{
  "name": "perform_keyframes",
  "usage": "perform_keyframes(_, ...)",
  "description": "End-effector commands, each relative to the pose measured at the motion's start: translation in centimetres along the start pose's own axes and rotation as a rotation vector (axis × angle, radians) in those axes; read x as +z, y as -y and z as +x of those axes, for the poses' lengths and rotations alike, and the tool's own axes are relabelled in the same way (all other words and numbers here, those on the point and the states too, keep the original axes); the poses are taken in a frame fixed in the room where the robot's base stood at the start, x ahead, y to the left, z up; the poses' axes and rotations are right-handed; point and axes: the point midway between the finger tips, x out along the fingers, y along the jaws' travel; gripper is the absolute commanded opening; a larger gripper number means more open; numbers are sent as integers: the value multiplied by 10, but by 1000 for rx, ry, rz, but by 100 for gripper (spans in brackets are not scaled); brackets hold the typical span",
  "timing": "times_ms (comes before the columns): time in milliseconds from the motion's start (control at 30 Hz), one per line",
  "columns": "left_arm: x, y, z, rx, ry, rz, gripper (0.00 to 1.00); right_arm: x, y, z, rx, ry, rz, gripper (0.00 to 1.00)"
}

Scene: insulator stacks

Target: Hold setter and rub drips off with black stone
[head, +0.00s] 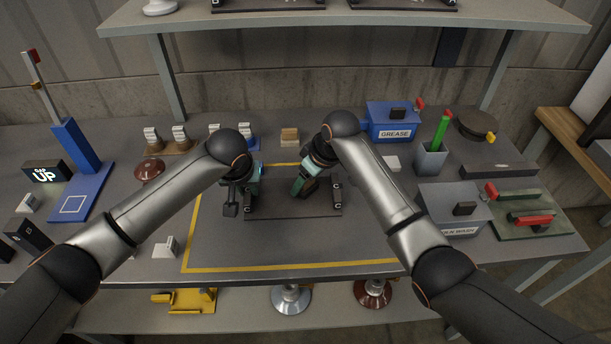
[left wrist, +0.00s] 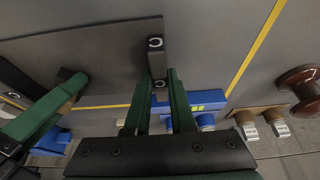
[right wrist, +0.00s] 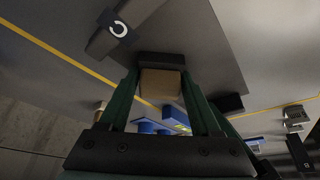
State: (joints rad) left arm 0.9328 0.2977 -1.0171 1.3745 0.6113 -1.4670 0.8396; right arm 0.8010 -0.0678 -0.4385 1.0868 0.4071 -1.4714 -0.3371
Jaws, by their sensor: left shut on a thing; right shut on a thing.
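The setter, a flat dark grey plate (head: 290,212) with small dark upright end blocks, lies inside the yellow outline on the bench. My left gripper (head: 249,182) is at its left end. In the left wrist view its green fingers are shut on the setter's end block (left wrist: 156,62), which bears white C marks. My right gripper (head: 305,187) is shut on the black stone (right wrist: 160,59), a dark block with a tan side, over the plate near the right end block (head: 337,197). Whether the stone touches the plate I cannot tell. No drips can be made out.
A blue grease box (head: 390,122), a grey cup with a green handle (head: 431,157) and a grey lidded box (head: 455,207) stand right. A blue stand (head: 75,148) and small white-topped insulators (head: 152,140) stand left and behind. The front of the yellow outline is clear.

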Motion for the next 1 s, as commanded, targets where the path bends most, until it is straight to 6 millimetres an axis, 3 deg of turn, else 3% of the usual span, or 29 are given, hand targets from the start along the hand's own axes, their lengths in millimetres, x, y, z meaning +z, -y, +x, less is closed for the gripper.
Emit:
perform_keyframes(567, -4, 0, -2, 2, -9, -4, 0, 37, 39, -13, -5, 7, -1, 12)
perform_keyframes(633, -4, 0, -2, 2, -9, -5, 0, 35, 39, -16, -4, 7, 0, 12)
perform_keyframes(700, -4, 0, -2, 1, -9, -4, 0, 27, 38, -33, -1, 1, -3, 12)
perform_keyframes(1000, -3, 0, -2, 2, -6, -3, 0, 16, 38, -58, 0, 0, -1, 12)
